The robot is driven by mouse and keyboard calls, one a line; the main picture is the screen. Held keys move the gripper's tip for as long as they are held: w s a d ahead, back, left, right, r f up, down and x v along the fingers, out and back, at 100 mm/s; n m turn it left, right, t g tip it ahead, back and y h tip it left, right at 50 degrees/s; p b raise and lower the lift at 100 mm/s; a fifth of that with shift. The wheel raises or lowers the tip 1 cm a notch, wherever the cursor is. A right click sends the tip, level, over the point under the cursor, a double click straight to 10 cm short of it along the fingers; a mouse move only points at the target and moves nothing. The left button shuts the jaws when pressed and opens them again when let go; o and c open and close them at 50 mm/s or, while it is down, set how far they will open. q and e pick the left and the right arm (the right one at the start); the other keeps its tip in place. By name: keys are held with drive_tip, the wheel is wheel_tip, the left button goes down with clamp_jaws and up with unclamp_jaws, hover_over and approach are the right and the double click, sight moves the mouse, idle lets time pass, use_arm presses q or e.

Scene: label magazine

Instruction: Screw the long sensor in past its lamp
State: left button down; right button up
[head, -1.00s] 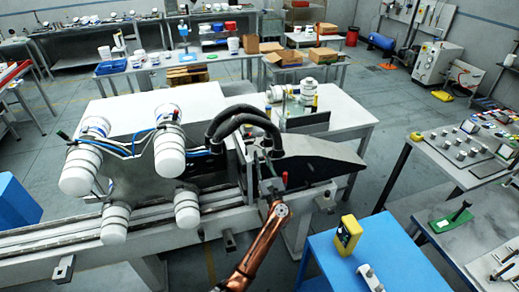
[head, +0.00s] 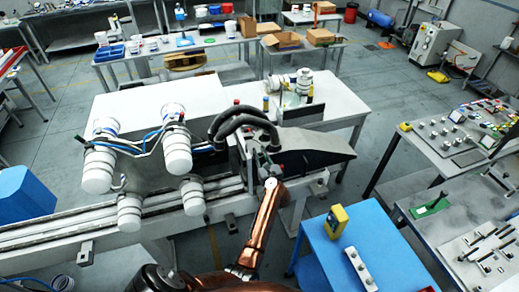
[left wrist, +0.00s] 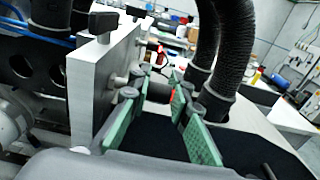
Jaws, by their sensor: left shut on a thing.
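My left gripper (head: 268,166) reaches up to the machine's bracket area, below the black corrugated hoses. In the left wrist view its two green-padded fingers (left wrist: 161,76) stand on either side of a dark, short cylinder (left wrist: 158,92), which I take for the long sensor. A small red spot (left wrist: 172,97), perhaps its lamp, shows beside the right finger. The gripper is shut on this part, though the contact is hard to see. A light metal plate (left wrist: 88,95) with a black knob stands just left of the fingers. The sensor's thread and hole are hidden. My right gripper is out of view.
The machine carries white rolls (head: 178,153) on its left. Black hoses (head: 236,121) arch close above the gripper. A blue table (head: 375,240) with a yellow device (head: 337,221) stands at the right front. A long white table (head: 320,108) lies behind.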

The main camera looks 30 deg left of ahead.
use_arm(q)
drive_tip(key=shift+f, duration=0.1)
idle(0.4)
drive_tip(key=c, duration=1.8)
unclamp_jaws()
drive_tip(key=shift+o, duration=0.2)
